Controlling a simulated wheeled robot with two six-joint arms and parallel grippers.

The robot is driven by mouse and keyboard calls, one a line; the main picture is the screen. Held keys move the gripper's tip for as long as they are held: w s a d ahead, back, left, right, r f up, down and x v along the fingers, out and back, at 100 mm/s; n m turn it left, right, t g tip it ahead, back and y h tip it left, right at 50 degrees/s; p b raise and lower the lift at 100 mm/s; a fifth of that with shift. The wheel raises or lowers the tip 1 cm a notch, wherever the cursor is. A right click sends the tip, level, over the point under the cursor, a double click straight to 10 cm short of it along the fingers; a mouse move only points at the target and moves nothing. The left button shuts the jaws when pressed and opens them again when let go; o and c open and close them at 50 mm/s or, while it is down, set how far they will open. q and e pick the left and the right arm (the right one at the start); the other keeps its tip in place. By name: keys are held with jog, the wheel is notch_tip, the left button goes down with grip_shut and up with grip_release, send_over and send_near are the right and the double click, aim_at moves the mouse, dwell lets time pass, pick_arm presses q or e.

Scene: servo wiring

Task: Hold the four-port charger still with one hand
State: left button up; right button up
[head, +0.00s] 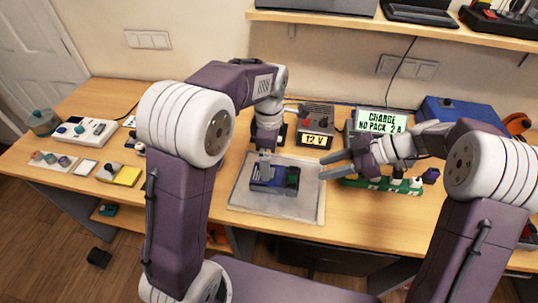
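A unit whose lit screen reads "CHARGE NO PACK 2 A" (381,122) stands at the back right of the table; its ports do not show clearly. A dark blue box (274,181) lies on the grey mat in the middle. I cannot tell from the picture which of these is the four-port charger.
A green strip with several white pieces (384,184) lies below my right gripper. A "12 V" unit (316,139) stands behind the grey mat (240,203). A blue case (455,112) is at the back right. Small parts and a yellow pad (127,176) lie at the left.

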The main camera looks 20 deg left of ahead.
aim_at(275, 179)
pick_arm(q)
notch_tip(275, 179, down, 9)
jog(key=shift+f, duration=0.1)
jog(key=c, duration=1.6)
pick_arm(e)
jog(key=shift+o, duration=0.2)
pick_arm(q)
jog(key=shift+c, duration=0.2)
jog(key=shift+d, duration=0.1)
jog(key=shift+s+a, duration=0.1)
jog(key=shift+a, duration=0.15)
pick_arm(e)
jog(key=a+r+h, duration=0.4)
jog(key=r+h, duration=0.2)
pick_arm(q)
jog(key=shift+d, duration=0.15)
pick_arm(e)
jog(key=x, duration=1.2)
jog(key=shift+w+d+f, duration=0.1)
jog(key=shift+d+f, duration=0.05)
jog(key=shift+d, duration=0.05)
grip_shut()
